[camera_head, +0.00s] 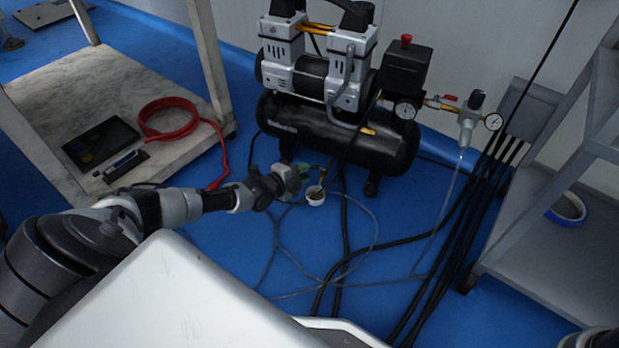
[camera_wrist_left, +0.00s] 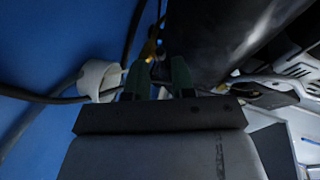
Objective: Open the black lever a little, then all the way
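My left gripper (camera_head: 300,172) reaches under the front of the black compressor tank (camera_head: 340,138), close to a small brass fitting (camera_head: 325,170). In the left wrist view, the green fingers of my left gripper (camera_wrist_left: 159,75) stand apart with a gap between them. The brass fitting (camera_wrist_left: 149,48) shows just beyond the fingertips. I cannot make out the black lever clearly against the dark tank and hoses. A white cup (camera_head: 315,196) is just below the fitting; it also shows left of the fingers in the wrist view (camera_wrist_left: 97,80). My right gripper is not in view.
Black hoses (camera_head: 455,230) and thin cables run over the blue floor (camera_head: 400,200). A wooden shelf (camera_head: 75,80) with a red hose (camera_head: 168,104) stands at the left. A grey rack (camera_head: 540,235) stands at the right. A pressure regulator (camera_head: 468,122) is beside the compressor.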

